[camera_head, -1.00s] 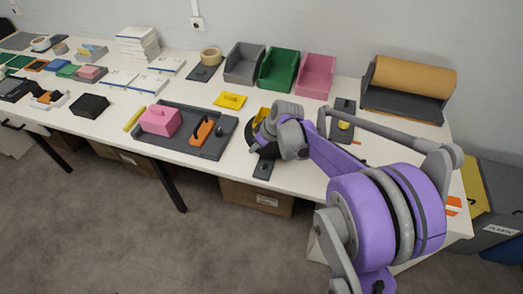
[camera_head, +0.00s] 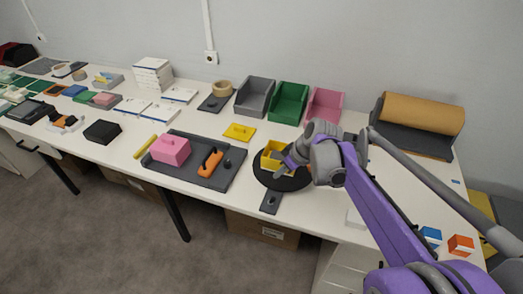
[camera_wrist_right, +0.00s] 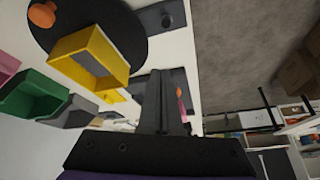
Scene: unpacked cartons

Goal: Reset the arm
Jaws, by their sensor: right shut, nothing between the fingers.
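My right arm reaches in from the lower right of the head view. Its gripper (camera_head: 285,167) is near the yellow bin (camera_head: 268,160) on a round black disc (camera_head: 297,183), partly covered by the wrist. In the right wrist view, the dark fingers (camera_wrist_right: 166,76) are together with nothing between them. The yellow bin (camera_wrist_right: 112,65) and the black disc (camera_wrist_right: 135,35) are apart from the fingers there, at the upper left. My left gripper is not in view.
A grey tray (camera_head: 228,176) with a pink block (camera_head: 170,150) and an orange-handled tool (camera_head: 210,162) lies left of the gripper. Grey, green and pink bins (camera_head: 325,104) stand behind. A brown roll (camera_head: 425,112) and small blue and orange boxes (camera_head: 460,245) are at the right.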

